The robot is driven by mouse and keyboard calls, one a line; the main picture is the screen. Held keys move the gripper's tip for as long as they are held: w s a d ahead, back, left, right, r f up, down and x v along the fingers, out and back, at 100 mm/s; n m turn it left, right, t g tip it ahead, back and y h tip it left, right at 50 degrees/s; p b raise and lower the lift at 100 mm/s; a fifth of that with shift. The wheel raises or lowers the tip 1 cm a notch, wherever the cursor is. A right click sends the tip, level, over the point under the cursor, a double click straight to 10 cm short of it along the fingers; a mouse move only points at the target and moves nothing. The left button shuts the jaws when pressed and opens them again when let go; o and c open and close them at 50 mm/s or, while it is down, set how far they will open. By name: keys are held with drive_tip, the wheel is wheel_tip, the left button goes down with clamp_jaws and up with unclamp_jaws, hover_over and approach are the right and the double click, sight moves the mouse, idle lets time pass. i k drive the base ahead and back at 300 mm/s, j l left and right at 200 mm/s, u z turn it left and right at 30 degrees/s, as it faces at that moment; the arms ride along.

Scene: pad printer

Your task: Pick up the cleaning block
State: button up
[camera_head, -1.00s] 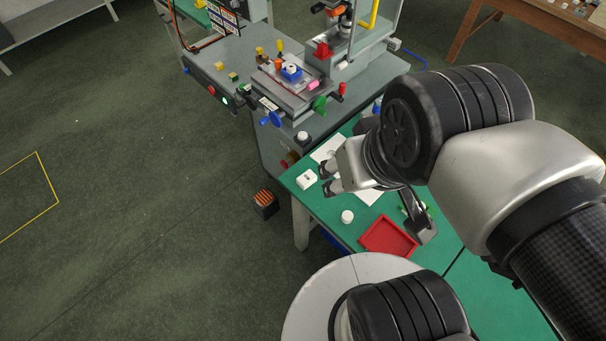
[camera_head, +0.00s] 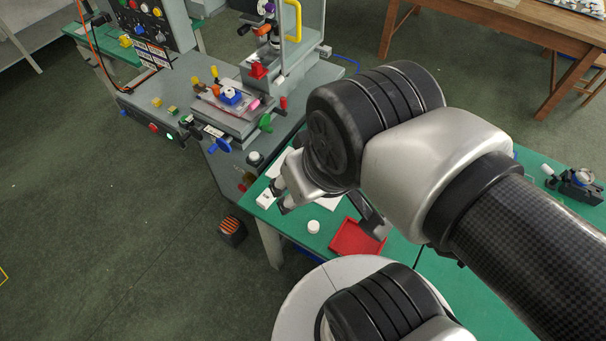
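A small white block (camera_head: 265,200), which I take to be the cleaning block, lies on the green table (camera_head: 318,240) near its left corner. My gripper (camera_head: 280,197) is low over the table just to the right of the block, its fingers pointing left toward it. The two fingertips show apart, with nothing seen between them. The tips overlap or nearly touch the block's right side in the picture. I cannot tell whether they touch it.
A white round piece (camera_head: 313,227) and a red tray (camera_head: 357,238) are on the table, right of the gripper. The grey pad printer (camera_head: 262,115) stands behind the block. A dark box with orange stripes (camera_head: 232,228) is on the floor.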

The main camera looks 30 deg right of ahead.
sight(264, 199)
drive_tip(key=i+j+z, duration=0.2)
drive_tip(key=j+z, duration=0.25)
drive_tip(key=i+j+z, duration=0.1)
drive_tip(key=j+z, duration=0.85)
drive_tip(key=i+j, duration=0.05)
drive_tip(key=j, duration=0.05)
